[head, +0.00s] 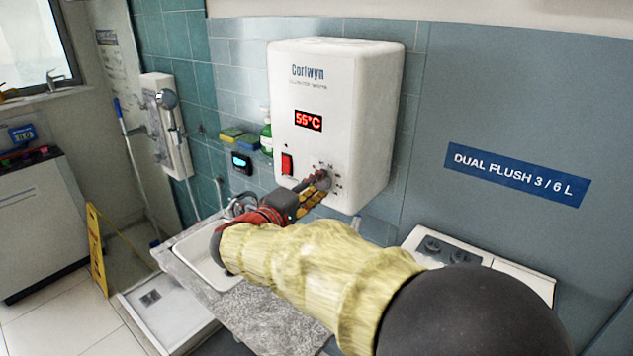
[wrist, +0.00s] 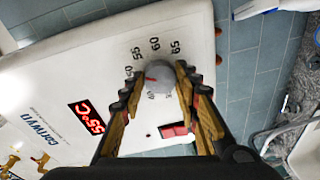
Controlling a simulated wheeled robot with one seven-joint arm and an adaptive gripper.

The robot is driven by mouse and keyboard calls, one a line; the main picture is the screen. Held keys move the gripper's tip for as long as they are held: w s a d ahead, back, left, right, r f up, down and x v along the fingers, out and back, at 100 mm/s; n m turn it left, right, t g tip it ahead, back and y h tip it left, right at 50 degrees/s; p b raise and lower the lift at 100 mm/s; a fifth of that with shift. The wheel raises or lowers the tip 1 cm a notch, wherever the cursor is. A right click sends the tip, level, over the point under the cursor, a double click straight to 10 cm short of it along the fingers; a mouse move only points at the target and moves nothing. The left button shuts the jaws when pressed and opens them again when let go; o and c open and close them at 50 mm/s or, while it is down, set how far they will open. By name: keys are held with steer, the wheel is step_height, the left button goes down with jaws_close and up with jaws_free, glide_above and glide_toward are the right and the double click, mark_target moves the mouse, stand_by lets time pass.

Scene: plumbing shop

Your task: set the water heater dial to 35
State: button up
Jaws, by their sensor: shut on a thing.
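The white water heater (head: 350,125) hangs on the tiled wall; its red display (head: 308,120) reads 55°C, and the display shows in the wrist view too (wrist: 87,117). The round grey dial (wrist: 160,78) sits on the heater's front with a red pointer mark and a ring of printed numbers, partly hidden by the fingers. My gripper (wrist: 160,70) is shut on the dial, one finger on each side. In the head view my gripper (head: 318,184) reaches the lower right of the heater front and mostly hides the dial.
A red rocker switch (head: 287,163) is left of the dial, close to my fingers. A green bottle (head: 266,139) and a small clock (head: 241,163) are left of the heater. A sink (head: 202,262) and granite counter (head: 265,315) lie below my arm.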

steer(key=shift+w+a+n+g+h+p, duration=0.1)
steer(key=shift+n+g+h+p, duration=0.35)
steer(key=shift+n+p, duration=3.5)
steer(key=shift+w+a+n+g+h+p, duration=0.1)
steer(key=shift+n+g+h+p, duration=0.35)
steer(key=shift+n+p, duration=3.45)
steer(key=shift+a+n+g+h+p, duration=0.1)
steer(key=shift+n+g+h+p, duration=0.3)
steer(key=shift+n+p, duration=3.55)
steer(key=shift+f+m+p, duration=0.1)
steer(key=shift+m+p, duration=0.7)
steer(key=shift+p, duration=0.2)
steer(key=o, duration=1.2)
steer(key=v, duration=1.2)
steer(key=shift+f, duration=0.15)
